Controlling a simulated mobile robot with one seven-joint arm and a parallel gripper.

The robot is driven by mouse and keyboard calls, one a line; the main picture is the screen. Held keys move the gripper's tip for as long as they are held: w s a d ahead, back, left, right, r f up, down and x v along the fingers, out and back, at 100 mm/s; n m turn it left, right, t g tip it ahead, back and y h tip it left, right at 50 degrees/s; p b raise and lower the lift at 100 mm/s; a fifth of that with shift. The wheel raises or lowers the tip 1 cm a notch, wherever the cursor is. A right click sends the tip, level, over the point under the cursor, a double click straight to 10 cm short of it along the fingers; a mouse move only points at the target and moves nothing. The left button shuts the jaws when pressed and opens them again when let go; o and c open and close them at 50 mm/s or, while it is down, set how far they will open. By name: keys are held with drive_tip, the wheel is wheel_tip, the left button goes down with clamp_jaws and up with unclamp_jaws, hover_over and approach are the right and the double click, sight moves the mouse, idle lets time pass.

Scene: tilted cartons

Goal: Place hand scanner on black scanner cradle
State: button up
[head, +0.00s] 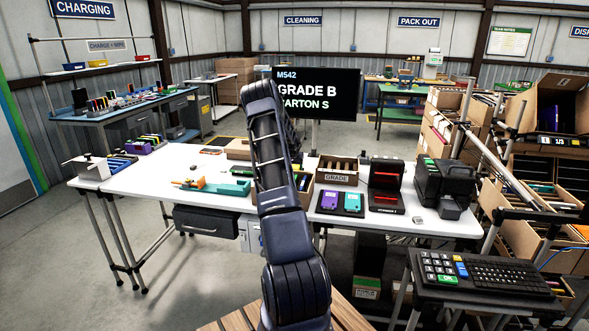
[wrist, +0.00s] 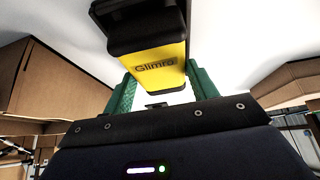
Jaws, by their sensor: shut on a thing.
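In the wrist view my gripper (wrist: 163,84) has green fingers on either side of a yellow and black hand scanner (wrist: 160,66) marked "Glimra". The gripper is shut on the scanner. The scanner's black end is nearer the top of the wrist view. In the head view my arm hides both the gripper and the scanner. I cannot make out the black scanner cradle with certainty; a small dark thing (wrist: 157,104) shows below the scanner in the wrist view, and my arm covers part of the table in the head view.
A monitor (head: 330,95) stands behind.

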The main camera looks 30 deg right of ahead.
drive_tip(key=shift+f, duration=0.25)
drive_tip(key=shift+f, duration=0.1)
drive_tip(key=o, duration=0.9)
